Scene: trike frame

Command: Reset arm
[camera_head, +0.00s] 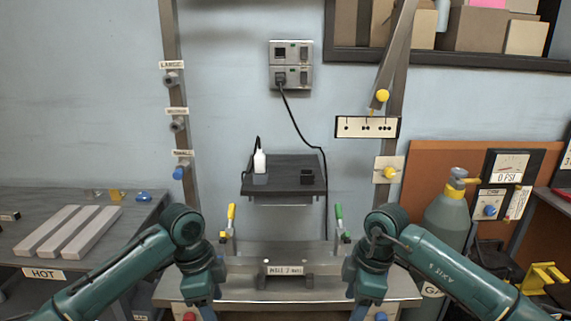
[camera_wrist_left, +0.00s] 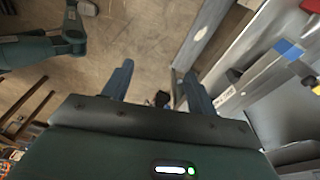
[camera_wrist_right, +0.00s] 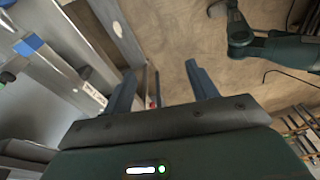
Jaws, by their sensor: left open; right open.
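Both of my green arms reach in from the lower corners of the head view and bend down in front of the workbench. My left gripper (camera_wrist_left: 158,88) shows in the left wrist view with its two fingers apart and nothing between them. It hangs over the brown floor beside the grey bench. My right gripper (camera_wrist_right: 158,88) shows in the right wrist view, also with fingers spread and empty, over the floor with the bench at left. In the head view the gripper tips are cut off at the lower edge.
The metal bench (camera_head: 330,290) has a yellow-handled clamp (camera_head: 231,213) and a green-handled clamp (camera_head: 339,213). Grey bars (camera_head: 68,232) lie on the left table. A gas cylinder (camera_head: 447,217) stands at right.

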